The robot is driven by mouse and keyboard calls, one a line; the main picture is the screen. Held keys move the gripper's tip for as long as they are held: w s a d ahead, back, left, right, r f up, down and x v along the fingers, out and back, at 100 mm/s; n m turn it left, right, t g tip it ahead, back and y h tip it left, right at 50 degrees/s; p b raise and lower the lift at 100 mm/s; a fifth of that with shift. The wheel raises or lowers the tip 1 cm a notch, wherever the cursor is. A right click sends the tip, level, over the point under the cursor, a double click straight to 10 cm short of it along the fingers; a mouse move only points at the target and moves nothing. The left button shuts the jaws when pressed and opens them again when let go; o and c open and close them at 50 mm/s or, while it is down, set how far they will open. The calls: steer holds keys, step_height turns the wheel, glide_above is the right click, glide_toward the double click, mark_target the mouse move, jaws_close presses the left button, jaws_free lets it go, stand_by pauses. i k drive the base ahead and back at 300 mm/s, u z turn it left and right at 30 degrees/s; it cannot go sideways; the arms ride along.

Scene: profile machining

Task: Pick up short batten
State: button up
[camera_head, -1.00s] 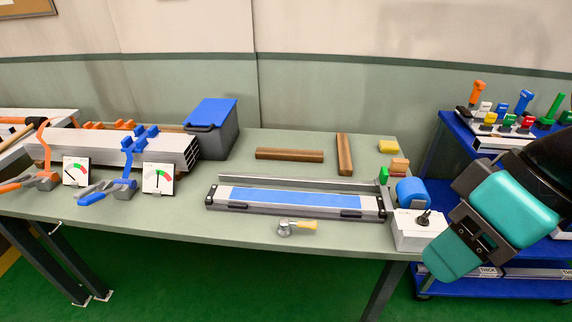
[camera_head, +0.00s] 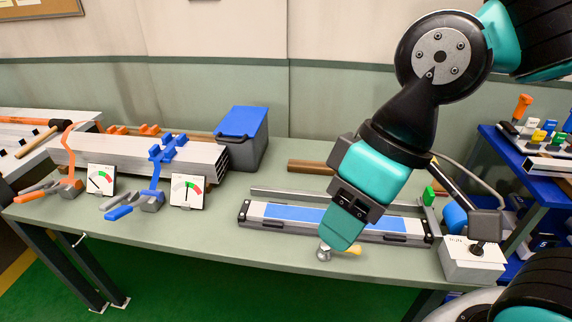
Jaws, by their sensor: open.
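A brown wooden batten (camera_head: 312,167) lies flat at the back of the green table, left of my arm. Its right end is hidden behind my arm. The second batten is hidden behind my arm, so I cannot compare their lengths. My gripper (camera_head: 341,236) is open and points down over the front of the blue-topped metal fixture (camera_head: 290,212). It holds nothing that I can see and is apart from the batten, nearer to me.
A brush-like tool with a yellow handle (camera_head: 352,250) lies at the table's front edge, below my gripper. A blue-lidded bin (camera_head: 241,140) and stacked metal profiles (camera_head: 130,157) stand left. A white control box (camera_head: 473,262) stands right.

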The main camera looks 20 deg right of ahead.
mark_target(315, 167)
steer(key=z, duration=0.1)
steer(key=i, duration=0.85)
steer(key=z, duration=0.4)
